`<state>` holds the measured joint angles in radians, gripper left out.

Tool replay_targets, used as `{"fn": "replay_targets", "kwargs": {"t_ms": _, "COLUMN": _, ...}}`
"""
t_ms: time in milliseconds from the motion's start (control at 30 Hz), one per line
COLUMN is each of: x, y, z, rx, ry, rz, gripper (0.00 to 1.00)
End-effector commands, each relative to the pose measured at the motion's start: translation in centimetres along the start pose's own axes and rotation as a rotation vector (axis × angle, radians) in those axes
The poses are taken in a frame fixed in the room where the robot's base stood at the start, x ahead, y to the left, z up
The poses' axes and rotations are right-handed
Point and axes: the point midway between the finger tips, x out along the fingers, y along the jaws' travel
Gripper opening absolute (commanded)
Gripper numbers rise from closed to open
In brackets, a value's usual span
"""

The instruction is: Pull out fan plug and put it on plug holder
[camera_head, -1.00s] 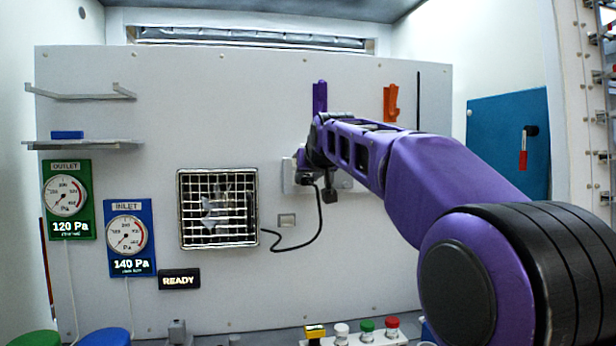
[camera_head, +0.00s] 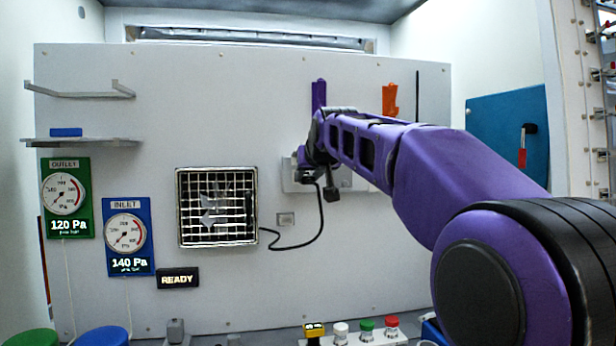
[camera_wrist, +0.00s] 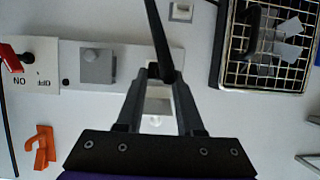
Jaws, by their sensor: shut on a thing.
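My gripper (camera_wrist: 158,76) is shut on the black fan plug (camera_wrist: 160,72) in front of the wall panel. The black cord (camera_head: 320,215) hangs from the plug and loops left to the fan (camera_head: 217,207). A pale socket plate (camera_wrist: 158,105) shows between my fingers, behind the plug. I cannot tell whether the plug's pins are clear of it. A purple hook-like holder (camera_head: 319,95) is on the panel just above my gripper in the head view. An orange one (camera_head: 390,101) is to its right, and also shows at lower left in the wrist view (camera_wrist: 39,150).
A red ON/OFF switch (camera_wrist: 12,58) and a grey socket block (camera_wrist: 97,66) sit beside the plug. A shelf (camera_head: 80,142) is at the left. The panel between the holders is clear.

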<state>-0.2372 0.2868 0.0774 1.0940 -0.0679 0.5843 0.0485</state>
Motion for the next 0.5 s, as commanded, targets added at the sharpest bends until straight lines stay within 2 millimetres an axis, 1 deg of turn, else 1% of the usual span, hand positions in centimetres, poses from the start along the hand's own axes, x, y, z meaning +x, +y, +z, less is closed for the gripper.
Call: {"fn": "replay_targets", "kwargs": {"t_ms": 500, "x": -0.96, "y": 0.00, "z": 0.43, "rx": 0.000, "ry": 0.001, "rz": 0.000, "gripper": 0.00}}
